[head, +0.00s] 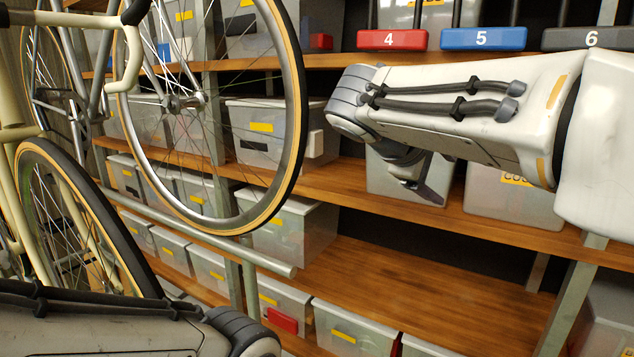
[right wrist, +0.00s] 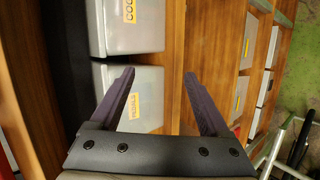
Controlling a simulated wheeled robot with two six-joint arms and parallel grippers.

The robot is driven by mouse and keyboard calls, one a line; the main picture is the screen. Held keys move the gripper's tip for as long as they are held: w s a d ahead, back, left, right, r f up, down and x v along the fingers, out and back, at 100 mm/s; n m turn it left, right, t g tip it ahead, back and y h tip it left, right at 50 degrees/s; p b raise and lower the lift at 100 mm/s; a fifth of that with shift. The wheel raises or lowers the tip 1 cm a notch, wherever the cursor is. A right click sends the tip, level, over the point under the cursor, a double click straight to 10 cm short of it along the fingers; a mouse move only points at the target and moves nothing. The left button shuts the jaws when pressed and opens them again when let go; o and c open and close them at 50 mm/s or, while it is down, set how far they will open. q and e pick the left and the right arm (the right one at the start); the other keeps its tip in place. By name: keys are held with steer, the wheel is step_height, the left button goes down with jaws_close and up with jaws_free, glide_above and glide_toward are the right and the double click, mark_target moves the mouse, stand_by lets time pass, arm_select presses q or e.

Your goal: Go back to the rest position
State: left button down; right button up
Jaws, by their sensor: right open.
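My right arm reaches in from the right in the head view. Its gripper (head: 422,180) hangs at the end of the arm, in front of the wooden shelves. In the right wrist view the two dark fingers of the right gripper (right wrist: 160,95) are apart with nothing between them. Beyond them are a wooden shelf and a clear bin. My left arm shows at the lower left of the head view, but its gripper is out of the picture.
Wooden shelves (head: 400,290) with grey bins (head: 265,130) fill the background. A bicycle wheel (head: 297,100) hangs at the left, near a second wheel (head: 90,200) and a pale frame. A metal rail (head: 215,240) runs below. Numbered handles, red (head: 392,40) and blue (head: 483,39), are above my right arm.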

steer(key=s+a+f+g+y, duration=0.1)
steer(key=s+a+f+y, duration=0.15)
steer(key=f, duration=0.35)
steer(key=s+a+f+n+g+y, duration=0.1)
steer(key=s+a+f, duration=0.2)
steer(key=a+f, duration=0.15)
steer(key=s+a+f+g+y, duration=0.1)
steer(key=s+a+f+y, duration=0.15)
steer(key=f, duration=0.35)
steer(key=s+a+f+m+g+y, duration=0.1)
steer(key=s+a+f+g+y, duration=0.1)
steer(key=s+f, duration=0.4)
steer(key=s+a+f+m+g+y, duration=0.1)
steer(key=s+a+f+g+y, duration=0.1)
steer(key=s+a+f, duration=0.2)
steer(key=s+f, duration=0.3)
steer(key=s, duration=0.5)
steer(key=shift+f+m+b, duration=0.3)
steer(key=shift+m+b, duration=0.05)
steer(key=shift+m, duration=0.05)
